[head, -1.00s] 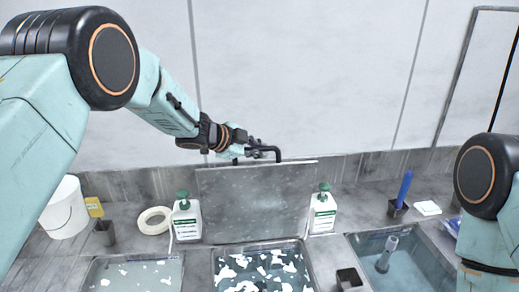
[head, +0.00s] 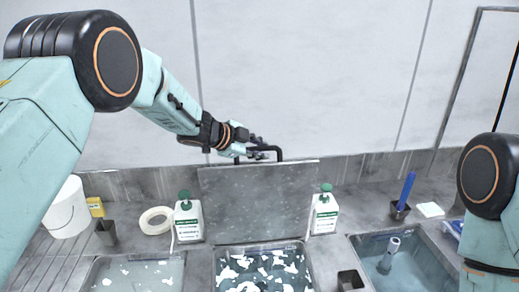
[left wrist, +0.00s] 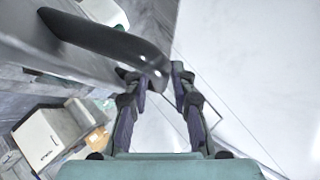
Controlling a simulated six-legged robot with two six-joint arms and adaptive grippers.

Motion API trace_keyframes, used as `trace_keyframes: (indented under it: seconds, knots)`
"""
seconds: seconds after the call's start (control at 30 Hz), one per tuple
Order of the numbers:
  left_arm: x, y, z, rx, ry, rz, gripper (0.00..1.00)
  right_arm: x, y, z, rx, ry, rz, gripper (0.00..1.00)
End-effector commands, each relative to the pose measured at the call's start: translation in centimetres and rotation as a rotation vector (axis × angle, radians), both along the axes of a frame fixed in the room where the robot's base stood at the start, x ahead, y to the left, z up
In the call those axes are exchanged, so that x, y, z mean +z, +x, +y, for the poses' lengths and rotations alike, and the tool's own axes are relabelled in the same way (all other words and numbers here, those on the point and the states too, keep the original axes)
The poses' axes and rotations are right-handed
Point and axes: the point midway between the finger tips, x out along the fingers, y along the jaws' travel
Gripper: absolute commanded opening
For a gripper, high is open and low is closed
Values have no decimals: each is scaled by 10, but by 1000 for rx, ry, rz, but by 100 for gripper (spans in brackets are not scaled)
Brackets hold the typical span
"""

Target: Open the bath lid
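The bath lid (head: 255,200) is a grey flat panel standing upright at the back edge of the middle bath (head: 262,268), which is uncovered. A black bar handle (head: 278,152) is at the lid's top edge. My left gripper (head: 258,149) is at this handle. In the left wrist view the dark handle (left wrist: 105,42) runs in from the upper left, and its end lies between the fingertips of my left gripper (left wrist: 158,78). The fingers lean inward and look closed on it, though the contact is partly hidden. My right gripper is out of view.
Two white bottles with green pumps, left (head: 187,219) and right (head: 323,212), flank the lid. A tape ring (head: 146,222), a white bucket (head: 66,212) and a yellow box (head: 96,207) stand left. More baths lie left (head: 100,283) and right (head: 440,250). A blue tool (head: 407,188) stands right.

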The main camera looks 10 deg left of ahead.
Motion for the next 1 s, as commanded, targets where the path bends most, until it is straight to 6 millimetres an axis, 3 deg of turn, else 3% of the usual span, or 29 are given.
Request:
trace_keyframes:
  seconds: [0.27,0.8,1.0]
  knots:
    - [4,-3,4,1,0,-1,24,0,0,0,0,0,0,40]
    - [56,-64,56,2,-3,-2,24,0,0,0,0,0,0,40]
    - [64,-75,65,0,-2,0,24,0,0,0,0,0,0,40]
